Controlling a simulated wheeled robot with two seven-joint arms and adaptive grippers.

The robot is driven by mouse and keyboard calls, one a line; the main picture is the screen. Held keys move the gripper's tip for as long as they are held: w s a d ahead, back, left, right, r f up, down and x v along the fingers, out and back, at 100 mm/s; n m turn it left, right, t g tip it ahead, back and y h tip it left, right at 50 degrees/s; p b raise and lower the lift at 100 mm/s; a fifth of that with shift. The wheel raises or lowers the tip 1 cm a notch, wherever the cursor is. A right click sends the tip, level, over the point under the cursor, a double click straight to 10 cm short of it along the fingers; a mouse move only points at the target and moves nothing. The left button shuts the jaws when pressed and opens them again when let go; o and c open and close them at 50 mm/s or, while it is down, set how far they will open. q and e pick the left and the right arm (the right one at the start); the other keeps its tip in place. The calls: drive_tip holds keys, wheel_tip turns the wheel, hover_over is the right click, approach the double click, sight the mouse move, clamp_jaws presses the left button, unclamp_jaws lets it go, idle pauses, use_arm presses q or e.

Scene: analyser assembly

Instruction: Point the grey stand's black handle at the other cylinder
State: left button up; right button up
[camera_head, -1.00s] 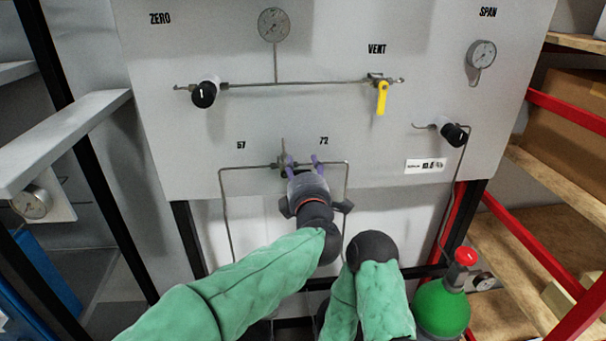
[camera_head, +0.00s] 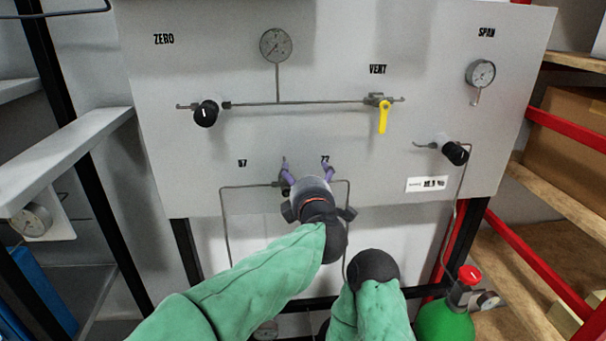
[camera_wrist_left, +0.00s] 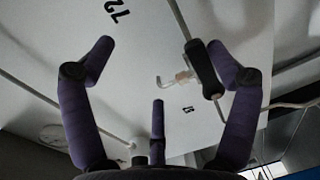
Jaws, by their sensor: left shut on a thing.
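The black handle (camera_wrist_left: 203,68) shows in the left wrist view, lying along the inner side of one finger, by a pale fitting (camera_wrist_left: 183,77) on the panel. My left gripper (camera_head: 305,164) is at the panel between the labels 57 and 72. Which cylinder the handle points at cannot be told.
A yellow VENT handle (camera_head: 383,117) and a black knob (camera_head: 206,113) sit above on the panel (camera_head: 330,60). Another black knob (camera_head: 455,153) is at right. A green cylinder (camera_head: 445,322) with a red cap stands lower right. A grey shelf beam (camera_head: 70,160) is at left.

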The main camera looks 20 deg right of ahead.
use_arm(q)
drive_tip(key=shift+s+a+r, duration=0.1)
drive_tip(key=shift+s+r, duration=0.25)
drive_tip(key=shift+r, duration=0.25)
drive_tip(key=shift+s+a+r, duration=0.1)
drive_tip(key=shift+s+r, duration=0.2)
drive_tip(key=shift+r, duration=0.3)
drive_tip(key=shift+c, duration=1.3)
drive_tip(key=f+b+v, duration=0.1)
drive_tip(key=v, duration=1)
drive_tip(key=shift+s+f, duration=0.25)
drive_tip(key=shift+f, duration=0.25)
